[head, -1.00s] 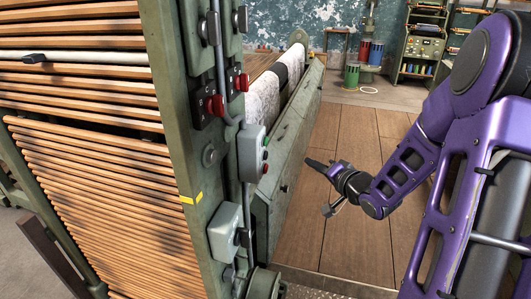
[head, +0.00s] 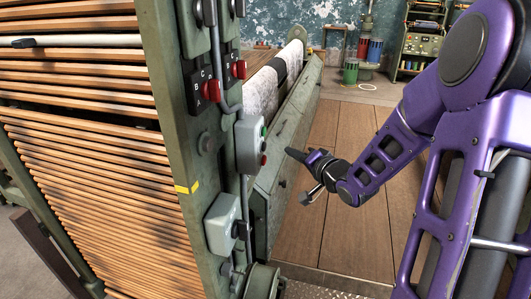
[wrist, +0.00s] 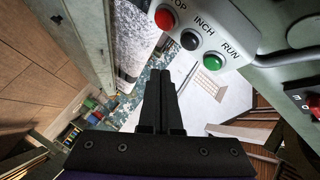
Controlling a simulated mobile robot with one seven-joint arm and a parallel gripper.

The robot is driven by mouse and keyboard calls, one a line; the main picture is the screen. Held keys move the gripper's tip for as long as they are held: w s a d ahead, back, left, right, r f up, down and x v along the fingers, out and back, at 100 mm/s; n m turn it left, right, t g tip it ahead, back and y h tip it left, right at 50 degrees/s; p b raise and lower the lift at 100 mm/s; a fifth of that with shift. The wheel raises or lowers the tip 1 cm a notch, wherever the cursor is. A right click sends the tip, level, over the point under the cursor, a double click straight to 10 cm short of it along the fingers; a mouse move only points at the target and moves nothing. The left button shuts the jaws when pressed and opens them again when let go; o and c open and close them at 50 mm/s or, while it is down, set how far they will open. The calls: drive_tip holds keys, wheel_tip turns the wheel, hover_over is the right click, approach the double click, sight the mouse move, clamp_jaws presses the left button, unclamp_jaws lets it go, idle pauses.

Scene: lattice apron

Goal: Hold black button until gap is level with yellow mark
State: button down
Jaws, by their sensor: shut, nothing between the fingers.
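The black INCH button (wrist: 190,40) sits between the red STOP button (wrist: 165,18) and the green RUN button (wrist: 212,62) in the wrist view. Their grey box (head: 246,148) is on the machine's post in the head view. My gripper (wrist: 160,76) is shut and empty, its tips pointing toward the box and apart from it in the head view (head: 289,152). The dark gap (head: 80,112) in the wooden lattice lies higher than the yellow mark (head: 187,187) on the green post. The black button cannot be made out in the head view.
Red switches (head: 238,69) and a conduit sit above the button box. A second grey box (head: 221,223) is below it. A long green trough (head: 285,150) runs behind the post. Wooden floor (head: 350,235) is clear under my arm.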

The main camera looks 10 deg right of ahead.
sight(264, 146)
drive_tip(key=shift+w+a+b, duration=0.1)
drive_tip(key=shift+w+a, duration=0.15)
drive_tip(key=shift+a, duration=0.35)
drive_tip(key=shift+w+a+b, duration=0.1)
drive_tip(key=shift+w+a, duration=0.15)
drive_tip(key=shift+a, duration=0.35)
drive_tip(key=shift+w+a+b, duration=0.1)
drive_tip(key=shift+w+a, duration=0.15)
drive_tip(key=shift+a, duration=0.35)
idle(0.7)
drive_tip(key=shift+w+a, duration=0.15)
drive_tip(key=shift+a, duration=0.2)
